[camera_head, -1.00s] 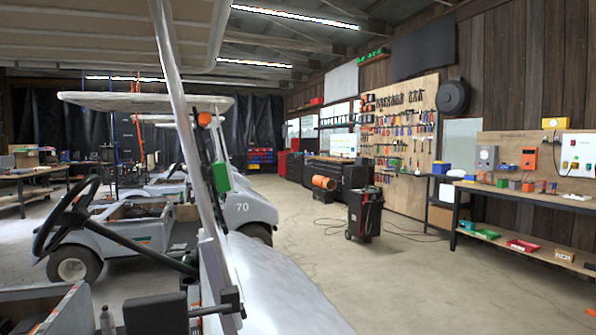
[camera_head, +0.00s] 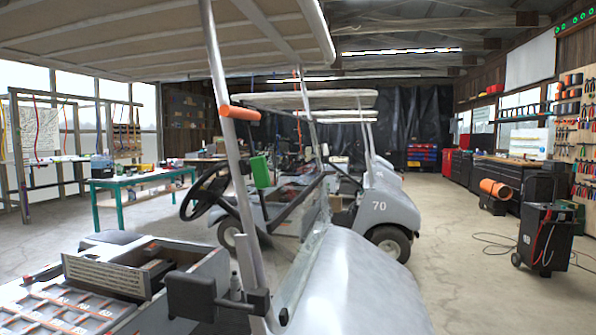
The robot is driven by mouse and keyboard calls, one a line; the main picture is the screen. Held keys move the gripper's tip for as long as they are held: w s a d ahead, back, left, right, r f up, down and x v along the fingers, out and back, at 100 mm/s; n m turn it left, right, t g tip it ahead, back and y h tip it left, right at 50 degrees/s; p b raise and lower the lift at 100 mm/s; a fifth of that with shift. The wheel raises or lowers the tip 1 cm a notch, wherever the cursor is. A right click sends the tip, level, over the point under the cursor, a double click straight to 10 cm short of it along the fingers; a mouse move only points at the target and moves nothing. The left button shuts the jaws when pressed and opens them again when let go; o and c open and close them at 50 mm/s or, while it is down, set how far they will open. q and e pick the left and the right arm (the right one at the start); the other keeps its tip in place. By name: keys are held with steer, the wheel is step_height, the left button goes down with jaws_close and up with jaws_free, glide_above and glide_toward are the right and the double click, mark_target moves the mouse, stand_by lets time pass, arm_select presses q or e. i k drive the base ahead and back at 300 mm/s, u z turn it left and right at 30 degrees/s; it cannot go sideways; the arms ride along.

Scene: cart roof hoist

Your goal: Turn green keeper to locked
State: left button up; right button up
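The green keeper (camera_head: 261,172) is a small green block on the near cart's front roof post (camera_head: 227,150), about halfway up. An orange cylindrical piece (camera_head: 240,113) sits higher on the same post. I cannot tell from here whether the keeper is locked. Neither of my grippers shows in the view.
The near cart's grey front cowl (camera_head: 352,285) fills the lower middle, with its roof (camera_head: 150,40) overhead. A black mirror-like part (camera_head: 190,297) juts out low on the post. Cart 70 (camera_head: 385,210) stands beyond. Concrete floor (camera_head: 470,285) is open at right, before a black wheeled unit (camera_head: 545,238).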

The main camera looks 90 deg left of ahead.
mark_target(256, 165)
steer(key=u, duration=5.9)
steer(key=k, duration=2.65)
steer(key=z, duration=1.65)
steer(key=i, duration=1.05)
